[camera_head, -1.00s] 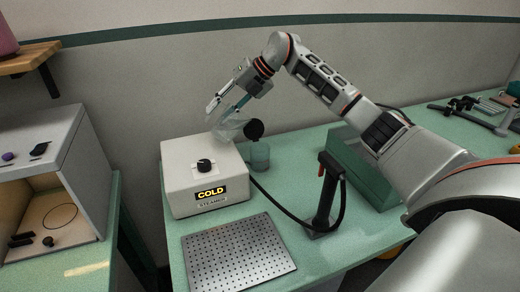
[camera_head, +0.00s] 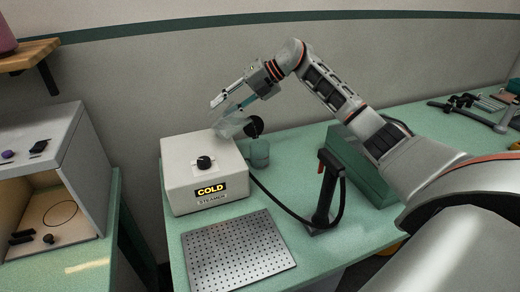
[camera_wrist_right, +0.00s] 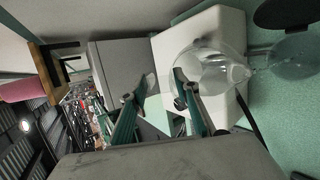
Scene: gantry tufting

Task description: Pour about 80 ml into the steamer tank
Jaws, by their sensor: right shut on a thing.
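The steamer (camera_head: 190,150) is a white box with a black knob and a lit "COLD" sign. Its clear tank (camera_head: 260,153) stands at its back right, with a round black lid (camera_head: 254,126) raised above it; the tank also shows in the right wrist view (camera_wrist_right: 293,62). My right gripper (camera_head: 228,108) is shut on a clear vessel (camera_head: 232,128), held tilted above the steamer's back right. In the right wrist view the vessel (camera_wrist_right: 212,72) points its narrow end toward the tank. I cannot tell the liquid level in either. My left gripper is not in view.
A perforated metal plate (camera_head: 238,252) lies in front of the steamer. A black handheld tool (camera_head: 325,190) with a hose stands to the right, before a green box (camera_head: 362,170). An open grey cabinet (camera_head: 85,150) stands at the left. The wall is close behind.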

